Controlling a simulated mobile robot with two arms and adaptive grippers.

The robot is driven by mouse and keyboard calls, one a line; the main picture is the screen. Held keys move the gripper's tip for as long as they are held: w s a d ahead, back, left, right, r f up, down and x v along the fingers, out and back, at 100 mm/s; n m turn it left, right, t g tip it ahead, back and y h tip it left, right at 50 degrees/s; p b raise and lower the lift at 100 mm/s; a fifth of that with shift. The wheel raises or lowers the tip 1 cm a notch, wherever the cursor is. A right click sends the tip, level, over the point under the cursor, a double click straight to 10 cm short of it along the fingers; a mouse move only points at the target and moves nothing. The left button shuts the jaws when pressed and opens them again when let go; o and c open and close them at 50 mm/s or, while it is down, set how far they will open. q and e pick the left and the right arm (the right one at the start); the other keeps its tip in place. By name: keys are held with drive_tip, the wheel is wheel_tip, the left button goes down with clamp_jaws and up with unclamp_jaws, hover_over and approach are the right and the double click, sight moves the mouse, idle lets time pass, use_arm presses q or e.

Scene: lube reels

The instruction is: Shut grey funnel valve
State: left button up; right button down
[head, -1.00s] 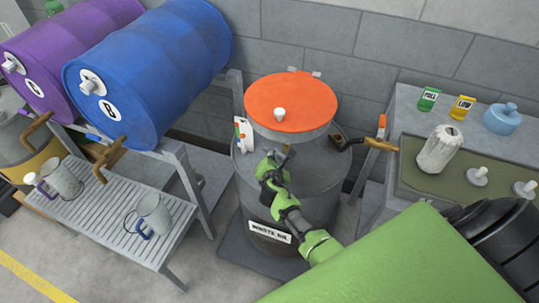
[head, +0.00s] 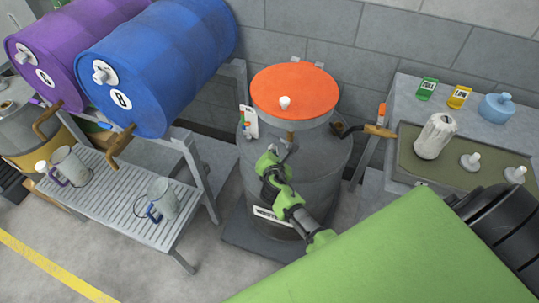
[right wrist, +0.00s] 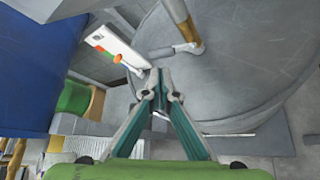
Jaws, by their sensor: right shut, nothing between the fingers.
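The grey funnel (head: 300,131) with an orange lid (head: 294,92) stands on top of the waste oil drum (head: 325,170). Below the funnel a brass pipe (right wrist: 178,14) comes down, partly hidden in the head view. A short grey valve lever (right wrist: 177,49) sticks out sideways at the pipe's lower end in the right wrist view. My right gripper (head: 284,150) is shut and empty, with its tips (right wrist: 160,73) close by the lever's free end. I cannot tell whether they touch. My left gripper is out of view.
A white card (head: 249,122) with orange and green parts stands beside the funnel. A bent pipe with a brown handle (head: 379,130) is at the drum's right. Blue (head: 165,60) and purple (head: 75,45) barrels lie on a rack at left. A bench (head: 400,98) stands at right.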

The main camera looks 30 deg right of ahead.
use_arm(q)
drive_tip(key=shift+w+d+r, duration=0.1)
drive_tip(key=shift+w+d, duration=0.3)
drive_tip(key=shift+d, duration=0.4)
use_arm(e)
drive_tip(key=v, duration=0.5)
drive_tip(key=shift+w+a+r, duration=0.1)
drive_tip(key=shift+a+r, duration=0.35)
drive_tip(key=shift+a, duration=0.05)
